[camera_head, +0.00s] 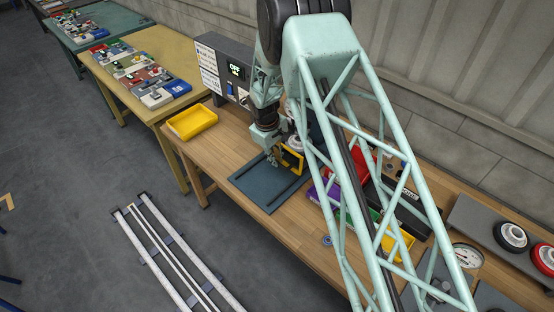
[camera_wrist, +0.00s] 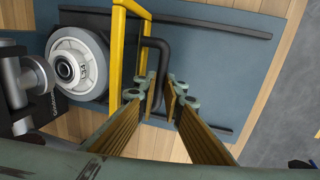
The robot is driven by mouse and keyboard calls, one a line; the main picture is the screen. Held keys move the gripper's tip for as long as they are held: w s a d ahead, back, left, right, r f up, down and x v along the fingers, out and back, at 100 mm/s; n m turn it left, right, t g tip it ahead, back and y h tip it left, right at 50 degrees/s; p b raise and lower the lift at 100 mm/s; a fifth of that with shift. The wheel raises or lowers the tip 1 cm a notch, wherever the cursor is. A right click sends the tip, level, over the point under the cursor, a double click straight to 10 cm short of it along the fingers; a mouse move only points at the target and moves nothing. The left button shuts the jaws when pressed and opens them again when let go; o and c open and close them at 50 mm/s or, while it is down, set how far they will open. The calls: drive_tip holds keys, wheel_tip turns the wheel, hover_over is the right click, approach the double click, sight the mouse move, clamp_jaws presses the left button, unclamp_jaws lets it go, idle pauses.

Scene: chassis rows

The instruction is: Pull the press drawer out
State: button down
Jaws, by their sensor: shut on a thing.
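The press has a blue-grey base plate (camera_head: 250,187) with dark rails, lying flat on the wooden bench; the plate also shows in the wrist view (camera_wrist: 210,75). A yellow upright frame (camera_head: 293,160) stands at its back end and appears in the wrist view (camera_wrist: 117,50). A black bent handle (camera_wrist: 164,52) sticks out beside the yellow frame. My gripper (camera_wrist: 162,92) is shut on this handle, with the fingertips on either side of it. In the head view my gripper (camera_head: 276,160) is low over the plate. The drawer body itself is not clearly seen.
A grey wheel (camera_wrist: 78,66) sits behind the yellow frame. A yellow tray (camera_head: 192,122) and a control box (camera_head: 224,68) reading OFF stand to the left. Coloured bins and gauges crowd the right, partly behind my arm. The plate's front is clear.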

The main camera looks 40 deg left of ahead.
drive_tip(key=s+b, duration=0.2)
drive_tip(key=s, duration=0.4)
drive_tip(key=s+a+b, duration=0.1)
drive_tip(key=s+b, duration=0.1)
drive_tip(key=s, duration=0.4)
drive_tip(key=s+b, duration=0.3)
drive_tip(key=s, duration=0.3)
drive_tip(key=shift+s+a, duration=0.3)
drive_tip(key=shift+s, duration=0.1)
drive_tip(key=c, duration=3)
unclamp_jaws()
drive_tip(key=shift+r, duration=0.1)
wheel_tip(320, 180, up, 12)
drive_tip(key=s, duration=0.2)
drive_tip(key=shift+f, duration=0.2)
drive_tip(key=shift+s+a, duration=0.1)
